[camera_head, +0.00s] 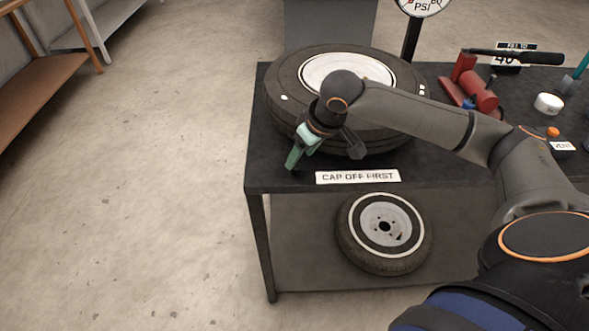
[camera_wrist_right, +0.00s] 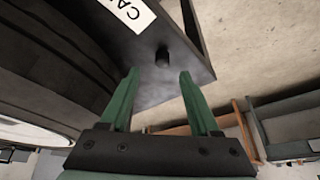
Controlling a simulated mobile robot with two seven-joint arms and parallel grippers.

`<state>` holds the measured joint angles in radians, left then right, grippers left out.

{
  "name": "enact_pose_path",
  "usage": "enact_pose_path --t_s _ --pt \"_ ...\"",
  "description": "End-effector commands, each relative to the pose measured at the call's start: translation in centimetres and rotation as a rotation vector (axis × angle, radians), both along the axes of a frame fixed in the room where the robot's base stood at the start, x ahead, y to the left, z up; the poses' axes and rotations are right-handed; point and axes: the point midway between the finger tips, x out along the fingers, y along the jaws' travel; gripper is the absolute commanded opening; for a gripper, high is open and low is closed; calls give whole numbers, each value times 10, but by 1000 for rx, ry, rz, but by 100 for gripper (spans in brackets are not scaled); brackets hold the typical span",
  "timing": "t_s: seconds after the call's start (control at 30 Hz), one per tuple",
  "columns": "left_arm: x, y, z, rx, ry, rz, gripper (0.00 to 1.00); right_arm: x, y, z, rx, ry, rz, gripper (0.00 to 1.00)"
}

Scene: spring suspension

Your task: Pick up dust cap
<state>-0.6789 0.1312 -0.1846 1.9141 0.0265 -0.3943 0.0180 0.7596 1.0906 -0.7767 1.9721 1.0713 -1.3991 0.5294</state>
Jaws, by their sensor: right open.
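A small dark cylinder, which looks like the dust cap (camera_wrist_right: 162,57), stands on the black bench top near its front left corner. My right gripper (camera_wrist_right: 159,73) is open and empty, with its two green fingers pointing at the cap. In the wrist view the cap lies just beyond the fingertips, in line with the gap between them. In the head view my right gripper (camera_head: 296,158) is low over the bench between the tire and the front edge, and I cannot make out the cap there. My left gripper is not in view.
A large tire (camera_head: 290,62) lies flat on the bench (camera_head: 430,165) behind my gripper. A "CAP OFF FIRST" label (camera_head: 358,177) is at the front edge. A red tool (camera_head: 470,88), a gauge (camera_head: 423,5) and a white roll (camera_head: 548,103) stand right. A wheel (camera_head: 352,240) is below.

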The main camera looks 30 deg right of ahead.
Motion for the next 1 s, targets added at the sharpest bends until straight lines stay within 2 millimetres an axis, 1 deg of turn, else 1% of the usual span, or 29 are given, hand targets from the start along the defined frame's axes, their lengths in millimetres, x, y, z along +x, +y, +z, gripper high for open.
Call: enact_pose_path --t_s 0.03,0.2,0.27,0.33,0.53,1.0 --pt "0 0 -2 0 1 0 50 1 2 -8 0 3 0 63" --pt "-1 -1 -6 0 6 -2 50 10 5 -33 2 3 0 63" --pt "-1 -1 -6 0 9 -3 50 12 6 -39 0 3 0 63" --pt "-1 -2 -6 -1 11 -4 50 14 6 -42 -1 1 0 63" --pt "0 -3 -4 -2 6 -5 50 14 6 -42 -1 1 1 62" --pt "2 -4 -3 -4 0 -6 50 14 5 -42 0 1 0 9"
